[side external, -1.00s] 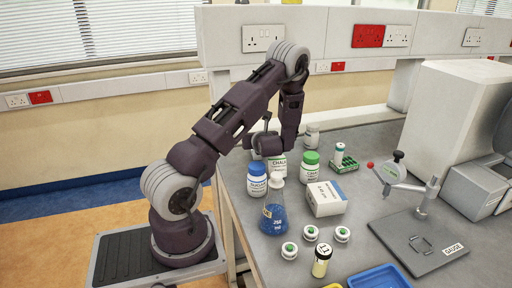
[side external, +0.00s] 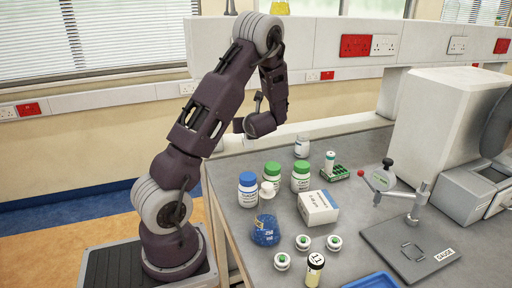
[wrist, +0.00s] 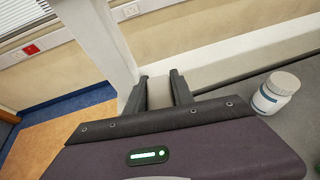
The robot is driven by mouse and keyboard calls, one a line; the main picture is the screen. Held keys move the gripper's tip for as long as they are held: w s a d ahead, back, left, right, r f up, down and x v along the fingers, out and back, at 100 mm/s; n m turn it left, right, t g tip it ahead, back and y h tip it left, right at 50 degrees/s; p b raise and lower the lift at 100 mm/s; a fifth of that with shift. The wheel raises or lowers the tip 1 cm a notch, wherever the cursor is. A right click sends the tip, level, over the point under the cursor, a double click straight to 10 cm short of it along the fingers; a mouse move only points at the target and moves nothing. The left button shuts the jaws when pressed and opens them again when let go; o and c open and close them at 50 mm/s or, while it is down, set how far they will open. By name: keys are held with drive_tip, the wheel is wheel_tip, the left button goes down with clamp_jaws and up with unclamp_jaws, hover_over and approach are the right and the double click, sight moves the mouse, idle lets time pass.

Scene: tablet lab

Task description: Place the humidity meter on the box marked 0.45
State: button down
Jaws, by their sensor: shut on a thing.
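The box marked 0.45 (side external: 318,209) is a white carton on the grey bench, right of the bottles. Its top is clear, and its print is small and hard to read now. My gripper (side external: 246,122) is raised behind and left of the bottles, away from the box. In the wrist view my gripper (wrist: 166,86) has both fingers against a pale, blocky thing, taken to be the humidity meter (wrist: 160,94). Its face and most of its body are hidden.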

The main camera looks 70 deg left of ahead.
drive_tip(key=w+d+r, duration=0.6)
drive_tip(key=w+d, duration=0.3)
drive_tip(key=d, duration=0.1)
drive_tip(key=n+g, duration=0.2)
hover_over(314, 195)
wheel_tip(314, 195, down, 10)
drive_tip(key=shift+r, duration=0.2)
drive_tip(key=shift+f, duration=0.1)
drive_tip(key=c, duration=1.1)
unclamp_jaws()
